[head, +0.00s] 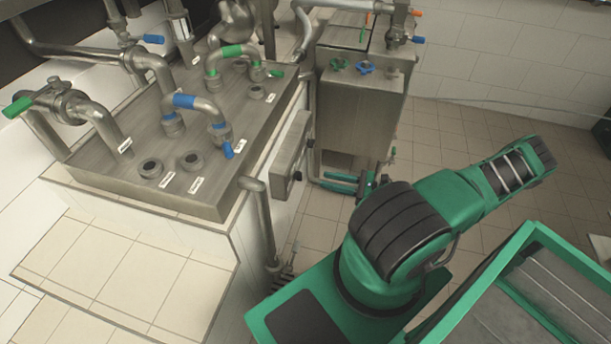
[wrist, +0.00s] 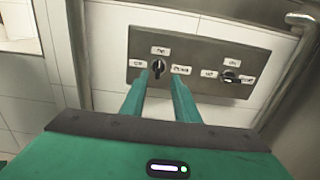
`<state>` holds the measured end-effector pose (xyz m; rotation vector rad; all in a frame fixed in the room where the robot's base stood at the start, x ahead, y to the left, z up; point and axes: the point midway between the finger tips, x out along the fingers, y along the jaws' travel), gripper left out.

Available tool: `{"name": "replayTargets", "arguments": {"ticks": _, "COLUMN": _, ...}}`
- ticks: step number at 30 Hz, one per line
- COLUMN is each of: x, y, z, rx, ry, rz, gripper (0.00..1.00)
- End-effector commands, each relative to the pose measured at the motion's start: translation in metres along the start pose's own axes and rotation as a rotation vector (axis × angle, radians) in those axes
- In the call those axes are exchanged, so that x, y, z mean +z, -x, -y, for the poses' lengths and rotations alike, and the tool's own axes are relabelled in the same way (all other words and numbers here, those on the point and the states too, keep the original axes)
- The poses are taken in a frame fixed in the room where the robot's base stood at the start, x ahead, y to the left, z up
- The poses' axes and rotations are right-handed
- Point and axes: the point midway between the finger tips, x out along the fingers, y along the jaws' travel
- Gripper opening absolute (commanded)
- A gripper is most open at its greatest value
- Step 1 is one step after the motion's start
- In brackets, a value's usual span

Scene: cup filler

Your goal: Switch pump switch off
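A grey metal switch panel (wrist: 200,57) fills the upper middle of the wrist view and carries two dark rotary knobs. The left knob (wrist: 158,66) stands roughly upright, with small labels above and on both sides. The right knob (wrist: 228,76) lies roughly sideways. The label print is too small to read surely, so I cannot tell which knob is the pump switch. My gripper (wrist: 159,78) is open, its green fingers apart below and to either side of the left knob, with no contact visible. In the head view the panel (head: 289,160) is seen edge-on.
A vertical pipe (head: 263,225) stands close to the panel, and another pipe (wrist: 297,65) runs at the right of the wrist view. A steel counter (head: 140,190) with pipes and valves is at the left. A green-rimmed tray (head: 525,240) is at the lower right.

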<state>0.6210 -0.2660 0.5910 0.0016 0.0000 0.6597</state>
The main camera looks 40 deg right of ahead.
Motion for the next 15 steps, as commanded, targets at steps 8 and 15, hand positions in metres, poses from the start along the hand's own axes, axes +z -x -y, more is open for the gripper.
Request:
{"name": "replayTargets", "arguments": {"ticks": 8, "x": 0.000, "y": -0.050, "z": -0.002, "rx": 0.006, "ry": -0.002, "rz": 0.001, "gripper": 0.28}}
{"name": "replayTargets", "arguments": {"ticks": 15, "x": 0.000, "y": -0.084, "z": -0.002, "rx": 0.005, "ry": 0.000, "rz": 0.001, "gripper": 0.28}}
